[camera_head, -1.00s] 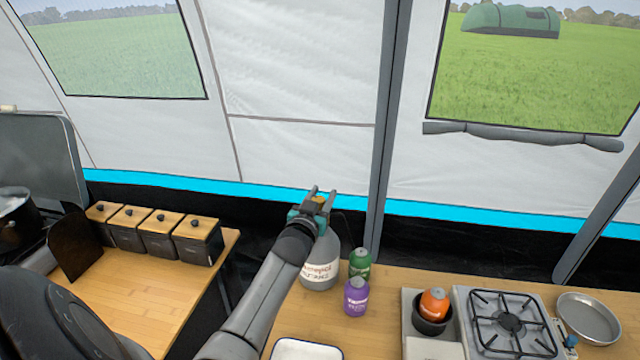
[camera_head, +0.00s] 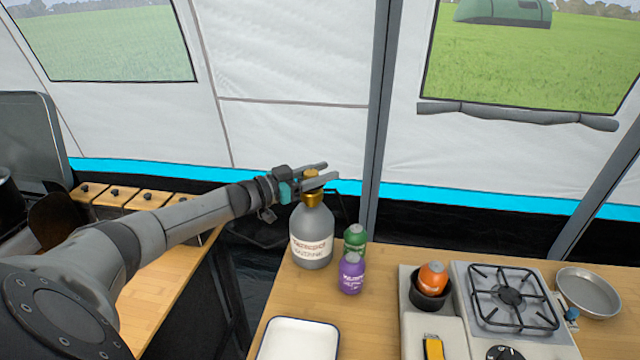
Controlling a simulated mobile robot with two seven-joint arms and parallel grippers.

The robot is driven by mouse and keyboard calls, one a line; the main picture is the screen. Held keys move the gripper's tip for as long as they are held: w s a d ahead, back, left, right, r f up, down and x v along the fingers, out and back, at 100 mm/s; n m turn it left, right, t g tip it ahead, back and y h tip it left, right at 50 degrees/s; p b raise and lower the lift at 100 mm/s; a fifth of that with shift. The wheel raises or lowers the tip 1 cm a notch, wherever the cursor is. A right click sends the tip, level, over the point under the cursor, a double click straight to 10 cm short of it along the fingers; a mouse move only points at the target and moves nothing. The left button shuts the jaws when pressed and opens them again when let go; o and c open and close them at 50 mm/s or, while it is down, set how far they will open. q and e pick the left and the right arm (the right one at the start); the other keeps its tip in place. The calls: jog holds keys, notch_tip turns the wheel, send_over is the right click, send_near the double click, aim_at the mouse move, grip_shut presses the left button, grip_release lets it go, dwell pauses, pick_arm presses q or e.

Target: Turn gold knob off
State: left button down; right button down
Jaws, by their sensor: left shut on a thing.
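The gold knob (camera_head: 312,199) sits on top of a grey gas bottle (camera_head: 312,236) with a printed label, upright at the back left of the wooden table. My left gripper (camera_head: 318,178) reaches in from the left at the bottle's top. Its fingers lie nearly level, pointing right, and are shut on the gold knob. The fingers hide part of the knob. My right gripper is not in view.
A green canister (camera_head: 355,240) and a purple canister (camera_head: 351,274) stand close right of the bottle. A white tray (camera_head: 299,341) lies in front. A stove (camera_head: 506,300), an orange canister (camera_head: 433,276) and a metal pan (camera_head: 588,292) are to the right.

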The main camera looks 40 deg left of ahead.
pick_arm(q)
jog(key=shift+d+r+m+g+h+b, duration=0.1)
jog(key=shift+m+g+h+b, duration=0.3)
jog(key=shift+m+h+b, duration=0.55)
jog(key=shift+h+b, duration=0.35)
jog(key=shift+b, duration=0.05)
jog(key=shift+d+r, duration=0.1)
jog(key=c, duration=0.8)
grip_release()
jog(key=o, duration=0.4)
jog(key=shift+c, duration=0.2)
